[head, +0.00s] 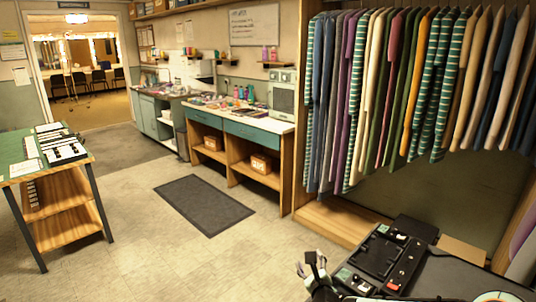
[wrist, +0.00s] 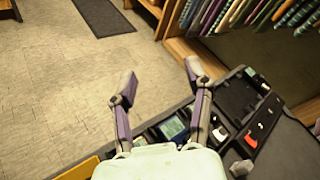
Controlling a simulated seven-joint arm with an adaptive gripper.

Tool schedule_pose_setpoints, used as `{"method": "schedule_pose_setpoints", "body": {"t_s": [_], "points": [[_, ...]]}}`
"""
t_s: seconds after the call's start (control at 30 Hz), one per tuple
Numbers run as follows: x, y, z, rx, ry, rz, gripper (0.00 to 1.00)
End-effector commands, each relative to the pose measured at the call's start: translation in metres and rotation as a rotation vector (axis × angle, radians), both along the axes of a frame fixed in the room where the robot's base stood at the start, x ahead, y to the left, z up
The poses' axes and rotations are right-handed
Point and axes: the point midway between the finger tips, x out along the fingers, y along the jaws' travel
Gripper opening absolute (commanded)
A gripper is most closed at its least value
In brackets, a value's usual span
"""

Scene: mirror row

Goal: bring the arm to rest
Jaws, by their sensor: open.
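My gripper (head: 315,268) shows at the bottom of the head view, by the near left edge of a dark table. In the wrist view my gripper (wrist: 158,80) points outward with its two fingers spread wide apart. The gripper holds nothing.
A dark table (head: 452,275) bears a black tray (head: 378,254) with small items, including a red one (head: 403,269). A clothes rack (head: 400,85) stands behind. A dark mat (head: 203,204) lies on open floor. A green-topped bench (head: 22,165) stands left.

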Motion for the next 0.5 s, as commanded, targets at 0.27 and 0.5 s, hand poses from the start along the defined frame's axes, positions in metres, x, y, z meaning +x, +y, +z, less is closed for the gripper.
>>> {"method": "schedule_pose_setpoints", "body": {"t_s": [0.27, 0.5], "points": [[-0.055, 0.085, 0.083, -0.663, 0.018, 0.372, 0.51], [-0.152, 0.083, 0.131, -1.228, 0.135, 0.627, 0.51]]}}
